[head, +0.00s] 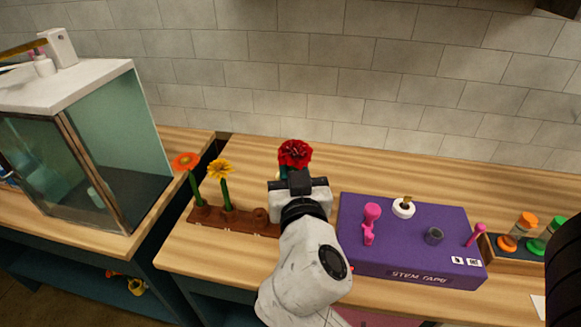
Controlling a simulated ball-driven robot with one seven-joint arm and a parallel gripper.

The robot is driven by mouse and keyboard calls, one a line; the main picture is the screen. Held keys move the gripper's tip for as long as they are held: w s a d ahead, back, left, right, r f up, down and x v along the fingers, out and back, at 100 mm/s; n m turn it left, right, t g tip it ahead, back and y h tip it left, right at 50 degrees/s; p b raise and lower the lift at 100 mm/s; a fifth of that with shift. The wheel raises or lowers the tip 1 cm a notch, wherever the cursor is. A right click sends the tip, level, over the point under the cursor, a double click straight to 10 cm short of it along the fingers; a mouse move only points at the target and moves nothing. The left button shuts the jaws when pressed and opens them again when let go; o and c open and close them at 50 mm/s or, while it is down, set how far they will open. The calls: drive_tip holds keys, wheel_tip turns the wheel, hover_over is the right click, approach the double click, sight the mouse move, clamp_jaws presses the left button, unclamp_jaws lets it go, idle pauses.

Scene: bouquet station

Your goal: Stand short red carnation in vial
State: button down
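The red carnation (295,153) shows as a full red bloom directly beyond my gripper (299,187). Its stem is mostly hidden by my gripper, and I cannot see what the bloom rests on. My gripper's fingers are hidden behind its own body, so I cannot tell whether they are closed on the stem. A bit of green shows just left of and below the bloom. No vial can be made out for certain.
A brown rack (238,226) left of my gripper holds an orange flower (185,161) and a yellow flower (220,169), with a vacant socket beside them. The purple box bears pink tools (370,222) and a white roll (403,208). A glass case (90,170) stands far left.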

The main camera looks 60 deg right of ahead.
sight(292, 145)
drive_tip(key=shift+r+p, duration=1.6)
drive_tip(key=shift+r, duration=0.95)
drive_tip(key=shift+f, duration=0.15)
